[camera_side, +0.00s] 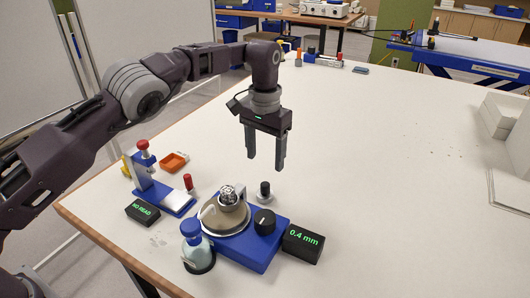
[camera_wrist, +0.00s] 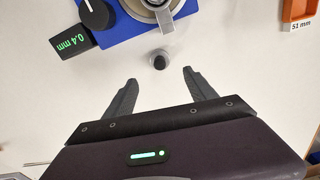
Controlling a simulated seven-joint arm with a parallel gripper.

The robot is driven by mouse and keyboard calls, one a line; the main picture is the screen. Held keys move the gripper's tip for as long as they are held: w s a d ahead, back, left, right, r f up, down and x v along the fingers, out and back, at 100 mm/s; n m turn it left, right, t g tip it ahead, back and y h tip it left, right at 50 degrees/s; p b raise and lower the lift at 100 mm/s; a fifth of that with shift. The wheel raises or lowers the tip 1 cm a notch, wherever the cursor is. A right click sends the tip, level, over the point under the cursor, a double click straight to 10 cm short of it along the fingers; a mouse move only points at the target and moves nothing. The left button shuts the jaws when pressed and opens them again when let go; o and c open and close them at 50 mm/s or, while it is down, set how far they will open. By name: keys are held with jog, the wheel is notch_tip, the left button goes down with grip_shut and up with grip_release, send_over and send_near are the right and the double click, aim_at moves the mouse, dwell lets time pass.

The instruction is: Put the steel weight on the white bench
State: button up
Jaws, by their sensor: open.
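A small steel-coloured piece with a dark knob on top (camera_side: 264,190) looks like the steel weight. It stands upright, seemingly on the white bench (camera_side: 380,140), close behind the blue device (camera_side: 249,252). In the wrist view the dark knob (camera_wrist: 159,60) shows just beyond my fingertips, centred between them. My gripper (camera_side: 265,163) is open and empty, pointing down above this piece and apart from it; its two fingers also show in the wrist view (camera_wrist: 160,77). A round dish (camera_side: 214,223) on the blue device carries a shiny grey lump (camera_side: 229,194).
A blue-capped bottle (camera_side: 196,250) and a black "0.4 mm" display (camera_side: 304,244) flank the device. A blue stand with a red knob (camera_side: 143,150) and an orange tray (camera_side: 173,162) are at left. White blocks (camera_side: 503,115) lie far right. The middle bench is clear.

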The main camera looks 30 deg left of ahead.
jog(key=s+a+r+n+t+h, duration=0.1)
jog(key=s+a+r, duration=0.4)
jog(key=r, duration=0.5)
jog(key=s+a+r+n+t+h, duration=0.1)
jog(key=s+a+r, duration=0.4)
jog(key=r, duration=0.4)
jog(key=s+a+r+t, duration=0.1)
jog(key=s+r+t, duration=0.15)
jog(key=s, duration=1.25)
jog(key=s+f+y, duration=0.1)
jog(key=s+f, duration=0.2)
jog(key=s, duration=0.4)
jog(key=s+a+f+t+y, duration=0.1)
jog(key=s+f, duration=0.2)
jog(key=s, duration=0.4)
jog(key=shift+a+f+m, duration=0.2)
jog(key=shift+f+m, duration=0.1)
jog(key=shift+f, duration=0.1)
